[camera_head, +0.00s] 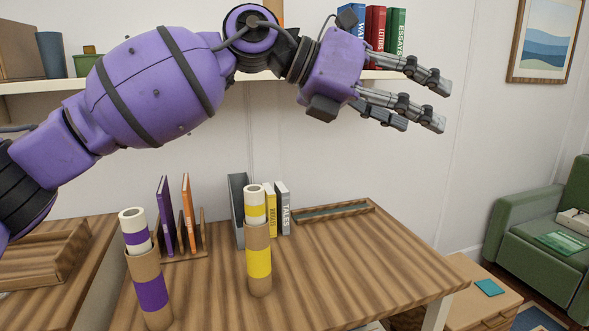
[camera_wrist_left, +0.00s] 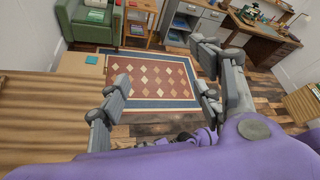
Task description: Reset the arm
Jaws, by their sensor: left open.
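My left arm reaches in from the left in the head view, raised high above the table (camera_head: 330,262). Its left gripper (camera_head: 436,104) is open and empty, in front of the wall and the shelf, with its fingers pointing right. In the left wrist view the left gripper (camera_wrist_left: 160,98) shows its fingers spread apart with nothing between them, over the floor rug. My right gripper is not in view.
Tubes with purple bands (camera_head: 151,290) and yellow bands (camera_head: 259,262) stand upright on the table. A book rack (camera_head: 186,249), several upright books (camera_head: 283,208) and a shallow tray (camera_head: 325,213) are behind them. A wall shelf (camera_head: 265,78) runs behind my arm. A green armchair (camera_head: 520,225) stands right.

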